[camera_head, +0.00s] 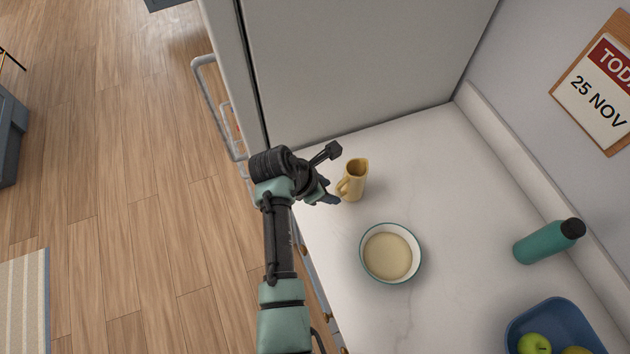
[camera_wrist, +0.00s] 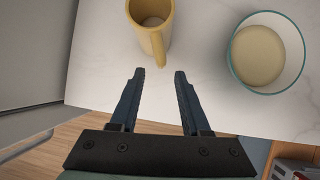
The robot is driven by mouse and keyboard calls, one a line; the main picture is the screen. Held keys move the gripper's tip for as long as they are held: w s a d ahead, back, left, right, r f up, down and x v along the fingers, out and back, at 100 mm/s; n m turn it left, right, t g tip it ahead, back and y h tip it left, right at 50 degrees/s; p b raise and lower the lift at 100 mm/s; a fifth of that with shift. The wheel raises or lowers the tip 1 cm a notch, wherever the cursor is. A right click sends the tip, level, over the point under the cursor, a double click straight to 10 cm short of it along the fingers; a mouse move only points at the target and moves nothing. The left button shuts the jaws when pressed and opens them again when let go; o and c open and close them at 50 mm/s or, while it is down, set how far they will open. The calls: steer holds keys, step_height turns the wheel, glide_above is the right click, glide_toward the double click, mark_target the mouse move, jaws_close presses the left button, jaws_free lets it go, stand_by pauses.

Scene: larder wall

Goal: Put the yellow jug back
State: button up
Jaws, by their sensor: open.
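The yellow jug (camera_head: 355,180) stands upright on the white counter, close to the tall grey cabinet side. In the wrist view the jug (camera_wrist: 138,22) is at the top, with its handle (camera_wrist: 158,46) turned toward my gripper. Something pale shows inside the jug. My gripper (camera_head: 331,193) is just left of the jug in the head view. In the wrist view its fingers (camera_wrist: 160,72) are apart and empty, with the handle a little beyond the gap between the tips.
A bowl of cream-coloured contents (camera_head: 388,254) stands on the counter (camera_head: 450,180) near the jug. A teal bottle (camera_head: 548,243) and a blue container with fruit (camera_head: 555,318) are further right. The tall grey cabinet (camera_head: 350,60) borders the counter behind the jug.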

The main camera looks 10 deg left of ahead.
steer(key=v, duration=1)
steer(key=w+r+m+t+y, duration=0.25)
steer(key=w+r+m, duration=0.2)
steer(key=r, duration=0.45)
steer(key=w+r+m+t+y, duration=0.1)
steer(key=w+r+m+t, duration=0.35)
steer(key=r, duration=0.35)
step_height(320, 180, up, 15)
steer(key=w+d+m+t, duration=0.2)
steer(key=d+m+t, duration=0.1)
steer(key=m+t, duration=0.2)
steer(key=s+d+r+m+t, duration=0.2)
steer(key=s+r+m+t, duration=0.1)
steer(key=r, duration=0.6)
steer(key=s+d+r+m+t, duration=0.2)
steer(key=s+r+m+t, duration=0.2)
steer(key=s+r, duration=0.4)
steer(key=s+d+r+m+t, duration=0.3)
steer(key=s+r+m+t, duration=0.1)
steer(key=r, duration=0.7)
steer(key=shift+s+r+m+b, duration=0.35)
steer(key=shift+s+m, duration=0.35)
steer(key=shift+s, duration=0.4)
